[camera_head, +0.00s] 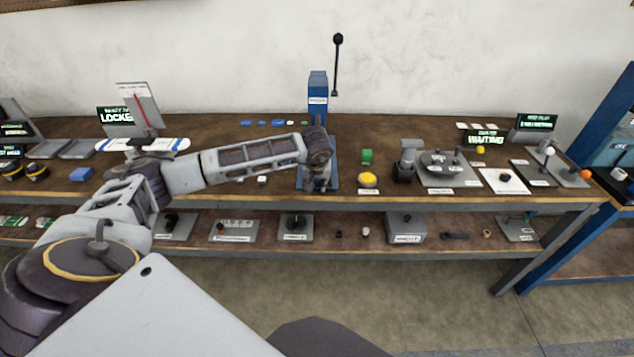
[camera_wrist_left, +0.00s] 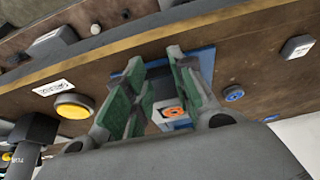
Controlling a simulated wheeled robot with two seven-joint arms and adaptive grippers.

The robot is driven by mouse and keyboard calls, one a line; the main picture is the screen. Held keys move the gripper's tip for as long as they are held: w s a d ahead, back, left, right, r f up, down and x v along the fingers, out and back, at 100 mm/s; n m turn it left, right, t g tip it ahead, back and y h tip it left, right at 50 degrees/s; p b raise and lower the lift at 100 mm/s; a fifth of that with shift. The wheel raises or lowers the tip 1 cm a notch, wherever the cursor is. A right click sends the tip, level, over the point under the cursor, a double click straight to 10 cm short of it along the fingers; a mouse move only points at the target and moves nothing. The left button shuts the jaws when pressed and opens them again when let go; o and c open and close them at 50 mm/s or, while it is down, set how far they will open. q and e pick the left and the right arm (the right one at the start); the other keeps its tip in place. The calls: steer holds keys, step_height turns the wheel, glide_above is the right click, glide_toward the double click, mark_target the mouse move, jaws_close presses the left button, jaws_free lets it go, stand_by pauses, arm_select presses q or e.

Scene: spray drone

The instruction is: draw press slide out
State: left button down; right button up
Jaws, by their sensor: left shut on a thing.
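The blue press (camera_head: 318,92) stands upright at the back of the bench, with a long black lever (camera_head: 337,65) ending in a ball at its right. Its blue base (camera_head: 334,183) shows around my left gripper (camera_head: 320,182). My left gripper is low in front of the press, and in the left wrist view (camera_wrist_left: 153,68) its green-padded fingers reach over the blue base. A pale slide piece with an orange ring (camera_wrist_left: 172,111) shows between the fingers. The gripper is shut on the slide, though the contact itself is mostly hidden. My right gripper is out of view.
A grey stand (camera_head: 406,160) is further right. Small blue pieces (camera_head: 262,123) lie behind my forearm. The lower shelf holds several fixtures.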

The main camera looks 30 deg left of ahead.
arm_select(q)
steer(key=c, duration=1.3)
jaws_free()
steer(key=shift+s+d+f, duration=0.25)
steer(key=shift+s+f, duration=0.1)
steer(key=shift+f, duration=0.1)
steer(key=shift+o, duration=0.2)
steer(key=shift+w+r, duration=0.1)
steer(key=shift+r, duration=0.55)
steer(key=o, duration=0.6)
step_height(320, 180, up, 2)
steer(key=shift+r, duration=0.1)
steer(key=o, duration=0.3)
steer(key=v, duration=0.3)
steer(key=s+v, duration=0.1)
steer(key=v, duration=0.2)
steer(key=shift+d, duration=0.25)
step_height(320, 180, up, 3)
steer(key=shift+s+d+f, duration=0.1)
steer(key=shift+s, duration=0.1)
steer(key=shift+s, duration=0.1)
steer(key=shift+d, duration=0.1)
